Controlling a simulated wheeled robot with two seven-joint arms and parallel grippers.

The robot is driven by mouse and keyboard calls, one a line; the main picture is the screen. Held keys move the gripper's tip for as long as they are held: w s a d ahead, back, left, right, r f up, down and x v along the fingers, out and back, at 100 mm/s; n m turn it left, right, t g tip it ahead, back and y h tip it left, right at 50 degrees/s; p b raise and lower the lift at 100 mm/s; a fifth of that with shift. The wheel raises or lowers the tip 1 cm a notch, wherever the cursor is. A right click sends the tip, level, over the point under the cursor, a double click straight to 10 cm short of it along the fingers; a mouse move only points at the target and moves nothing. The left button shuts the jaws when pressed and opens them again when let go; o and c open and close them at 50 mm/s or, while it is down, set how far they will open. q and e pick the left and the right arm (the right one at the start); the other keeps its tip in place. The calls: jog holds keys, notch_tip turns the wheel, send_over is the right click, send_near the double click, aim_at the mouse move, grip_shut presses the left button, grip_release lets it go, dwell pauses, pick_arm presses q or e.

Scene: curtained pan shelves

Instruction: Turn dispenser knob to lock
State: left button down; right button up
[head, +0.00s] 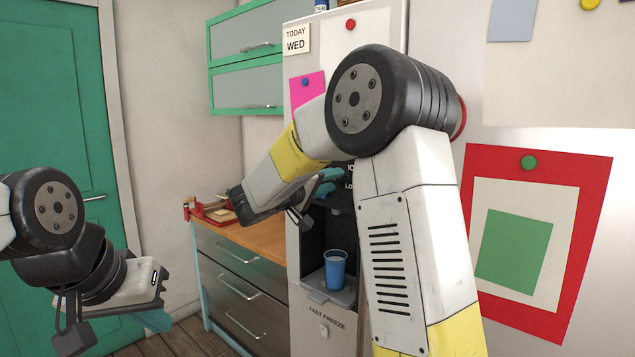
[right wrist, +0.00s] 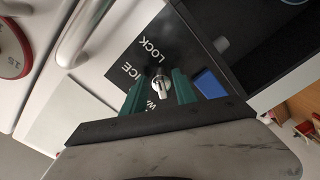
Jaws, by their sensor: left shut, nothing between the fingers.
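The dispenser knob (right wrist: 160,84) is small and silver, on a black panel (right wrist: 148,52) marked LOCK and ICE, with a third label partly hidden. My right gripper (right wrist: 158,88) has its two green fingers apart, one on each side of the knob, with gaps visible. Which label the knob points to is hard to tell. In the head view my right gripper (head: 322,186) is at the dispenser panel, and my arm hides the knob. My left gripper (head: 158,320) is shut and empty at the lower left, away from the dispenser.
A blue cup (head: 335,268) stands in the dispenser recess below the panel. A wooden-topped drawer cabinet (head: 235,275) stands left of the fridge (head: 308,330). A green door (head: 55,110) is at far left. A red-framed picture (head: 535,165) hangs on the right.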

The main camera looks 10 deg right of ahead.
jog(key=shift+a, duration=0.1)
jog(key=v, duration=0.7)
jog(key=shift+s+a, duration=0.25)
jog(key=shift+a, duration=0.1)
